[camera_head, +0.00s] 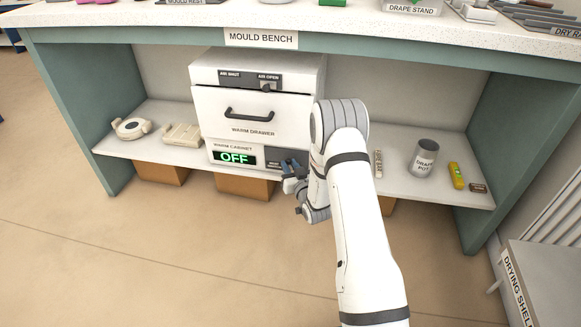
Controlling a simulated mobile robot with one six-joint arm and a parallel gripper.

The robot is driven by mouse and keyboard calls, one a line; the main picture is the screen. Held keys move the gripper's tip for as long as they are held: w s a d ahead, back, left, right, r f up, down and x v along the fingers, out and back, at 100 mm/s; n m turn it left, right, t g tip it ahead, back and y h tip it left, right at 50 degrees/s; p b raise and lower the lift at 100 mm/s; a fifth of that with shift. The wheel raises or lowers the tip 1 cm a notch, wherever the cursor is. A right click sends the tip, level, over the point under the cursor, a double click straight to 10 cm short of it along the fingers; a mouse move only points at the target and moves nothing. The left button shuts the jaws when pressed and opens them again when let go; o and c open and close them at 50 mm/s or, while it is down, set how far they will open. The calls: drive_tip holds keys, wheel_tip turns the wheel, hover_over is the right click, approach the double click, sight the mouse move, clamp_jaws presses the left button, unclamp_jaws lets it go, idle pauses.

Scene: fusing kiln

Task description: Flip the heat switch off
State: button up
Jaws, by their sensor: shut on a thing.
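The white warm cabinet (216,110) stands on the shelf under the mould bench. Its lower front has a green display (235,158) that reads OFF. Right of the display is the dark heat switch panel (272,160), with its label partly readable. My gripper (291,168) is at the right side of this panel, at the cabinet's lower right corner. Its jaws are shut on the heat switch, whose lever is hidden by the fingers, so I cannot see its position.
Above is the warm drawer handle (249,113) and an air slider panel (250,79). Pale moulds (131,128) lie left on the shelf. A grey drape pot (424,158) and a yellow item (456,175) stand right. Brown boxes (244,187) sit below. The bench top (330,25) overhangs.

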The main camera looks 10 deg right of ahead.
drive_tip(key=shift+c, duration=0.9)
drive_tip(key=shift+w+a+r+n+g+p, duration=0.1)
drive_tip(key=shift+a+n+g+p, duration=0.1)
drive_tip(key=shift+n+g+p, duration=0.15)
clamp_jaws()
drive_tip(key=shift+w+a+f+n+g+h, duration=0.15)
drive_tip(key=shift+n+g, duration=0.1)
drive_tip(key=shift+n, duration=0.15)
drive_tip(key=shift+s+a+f+n+g+h, duration=0.1)
drive_tip(key=shift+n+g+h, duration=0.15)
drive_tip(key=shift+n, duration=0.2)
drive_tip(key=shift+w+a+f+n+g+h, duration=0.1)
drive_tip(key=shift+n+g, duration=0.15)
drive_tip(key=shift+n, duration=0.15)
drive_tip(key=o, duration=1)
unclamp_jaws()
drive_tip(key=shift+p+v, duration=1.6)
drive_tip(key=shift+v, duration=2.35)
drive_tip(key=shift+a+r, duration=0.1)
